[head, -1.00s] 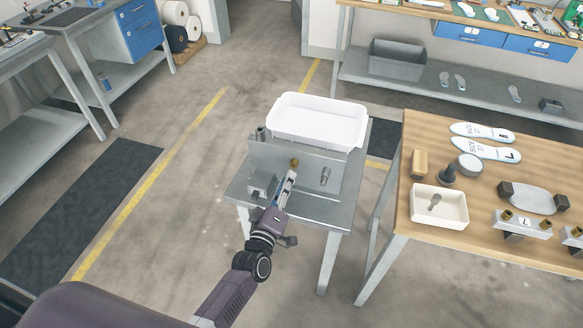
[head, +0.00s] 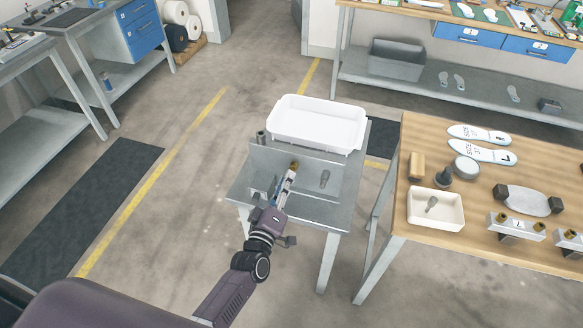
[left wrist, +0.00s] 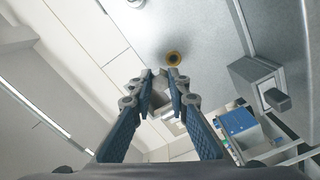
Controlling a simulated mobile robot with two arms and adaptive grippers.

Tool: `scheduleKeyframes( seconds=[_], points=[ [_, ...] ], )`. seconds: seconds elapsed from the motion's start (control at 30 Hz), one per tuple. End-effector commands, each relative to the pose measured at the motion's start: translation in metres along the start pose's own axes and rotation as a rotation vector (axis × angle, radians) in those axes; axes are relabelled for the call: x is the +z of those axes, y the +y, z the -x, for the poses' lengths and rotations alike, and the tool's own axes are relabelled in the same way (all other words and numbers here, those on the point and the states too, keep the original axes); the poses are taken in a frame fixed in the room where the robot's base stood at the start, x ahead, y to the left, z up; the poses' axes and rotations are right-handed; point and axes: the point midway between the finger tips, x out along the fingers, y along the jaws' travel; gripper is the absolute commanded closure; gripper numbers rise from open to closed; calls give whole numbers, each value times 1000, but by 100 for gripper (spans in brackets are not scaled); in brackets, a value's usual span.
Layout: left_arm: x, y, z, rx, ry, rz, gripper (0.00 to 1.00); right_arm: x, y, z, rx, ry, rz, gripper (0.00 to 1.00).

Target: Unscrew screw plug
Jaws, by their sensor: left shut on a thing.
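My left gripper (head: 290,177) reaches over the small metal table, in front of its upright grey panel. In the left wrist view the fingers (left wrist: 160,88) are closed on a small grey piece (left wrist: 160,98). I cannot tell for sure whether this is the screw plug. A brass fitting (head: 294,165) shows on the panel just beyond the fingertips. A grey fitting (head: 325,178) sits on the panel to the right. My right gripper is not in view.
A white tray (head: 318,124) stands behind the panel on the metal table (head: 315,211). A grey block with a knob (left wrist: 262,84) is beside the fingers. A wooden table (head: 430,252) on the right holds insoles, a cream bin (head: 411,208) and metal blocks. The floor on the left is clear.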

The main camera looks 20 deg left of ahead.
Motion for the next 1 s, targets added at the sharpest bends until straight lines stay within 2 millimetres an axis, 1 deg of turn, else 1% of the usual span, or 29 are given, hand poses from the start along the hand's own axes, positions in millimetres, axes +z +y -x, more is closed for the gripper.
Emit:
scheduleKeyframes(
  seconds=[0.03, 0.5, 1.0],
  points=[
    [-4, 7, 0, 0, 1, 0, 100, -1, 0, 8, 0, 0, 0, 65],
    [-23, 39, 0, 0, 1, 0, 100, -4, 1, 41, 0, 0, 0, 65],
    [-24, 40, -2, 0, 1, 1, 100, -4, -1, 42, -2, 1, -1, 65]
  ],
)
